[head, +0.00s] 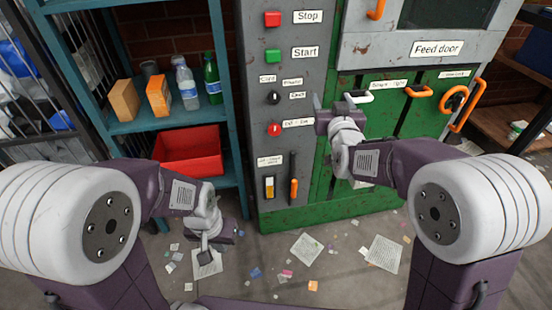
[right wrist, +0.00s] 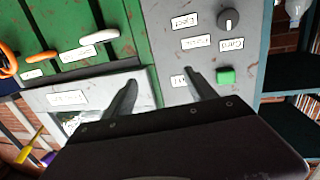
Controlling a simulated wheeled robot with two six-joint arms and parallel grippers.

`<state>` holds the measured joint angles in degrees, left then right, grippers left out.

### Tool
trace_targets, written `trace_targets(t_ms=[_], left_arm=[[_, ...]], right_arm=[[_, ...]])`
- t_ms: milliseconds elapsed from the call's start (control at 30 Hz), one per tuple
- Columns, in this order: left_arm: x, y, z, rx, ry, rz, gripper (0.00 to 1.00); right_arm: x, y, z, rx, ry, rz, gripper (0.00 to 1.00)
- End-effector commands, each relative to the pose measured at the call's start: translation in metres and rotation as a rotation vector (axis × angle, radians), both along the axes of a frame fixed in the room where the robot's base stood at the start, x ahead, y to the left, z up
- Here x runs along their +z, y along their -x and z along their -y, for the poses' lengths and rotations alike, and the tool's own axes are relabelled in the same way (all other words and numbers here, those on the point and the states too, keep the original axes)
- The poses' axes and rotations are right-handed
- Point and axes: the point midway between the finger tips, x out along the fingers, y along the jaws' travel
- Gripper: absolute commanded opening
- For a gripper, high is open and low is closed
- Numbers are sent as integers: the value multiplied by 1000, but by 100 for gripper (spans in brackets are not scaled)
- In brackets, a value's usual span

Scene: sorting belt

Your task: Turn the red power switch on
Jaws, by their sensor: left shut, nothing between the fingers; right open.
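The red power switch (head: 274,129) is a round red knob with a pale mark on the grey control panel, beside a label that seems to read "Off - On". It does not show in the right wrist view. My right gripper (head: 334,104) is in front of the machine, right of the knob and apart from it. It is open and empty, and its two spread fingers show in the right wrist view (right wrist: 160,93). My left gripper (head: 205,246) is low over the floor at the left, shut and empty, far from the switch.
The panel also has a red Stop button (head: 272,19), a green Start button (head: 272,56), a black knob (head: 273,97) and an orange lever (head: 293,190). Green doors with handles stand right. A teal shelf (head: 175,122) with bottles and a red bin (head: 190,152) stands left. Papers litter the floor.

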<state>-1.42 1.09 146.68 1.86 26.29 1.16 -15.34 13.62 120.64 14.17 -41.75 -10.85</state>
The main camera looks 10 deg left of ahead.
Motion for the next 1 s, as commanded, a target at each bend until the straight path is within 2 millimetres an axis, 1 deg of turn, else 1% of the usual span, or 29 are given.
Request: trace_targets(t_ms=[33,67,100,167,200,233,300,367,400,467,567,667,767,1000], left_arm=[[-62,0,0,0,0,0,0],[-78,0,0,0,0,0,0],[-100,0,0,0,0,0,0],[-128,0,0,0,0,0,0],[-144,0,0,0,0,0,0],[-155,0,0,0,0,0,0],[-174,0,0,0,0,0,0],[-184,0,0,0,0,0,0],[-187,0,0,0,0,0,0],[-189,0,0,0,0,0,0],[-187,0,0,0,0,1,0],[-187,0,0,0,0,1,0],[-191,0,0,0,0,1,0],[-203,0,0,0,0,0,0]], right_arm=[[-52,-5,-20,24,-9,45,65],[-64,-6,-30,36,-16,67,65],[-82,-8,-45,54,-24,87,65],[-112,-8,-67,87,-32,94,65],[-132,-7,-80,109,-33,90,65],[-145,-6,-90,126,-32,85,65],[-172,-2,-108,157,-29,72,65],[-188,2,-118,176,-26,62,65],[-193,4,-123,185,-25,58,65],[-196,5,-127,193,-24,57,65],[-194,7,-129,197,-24,56,65],[-193,3,-130,196,-24,55,65],[-195,-10,-133,195,-24,56,65],[-195,-56,-147,194,-24,56,65]])
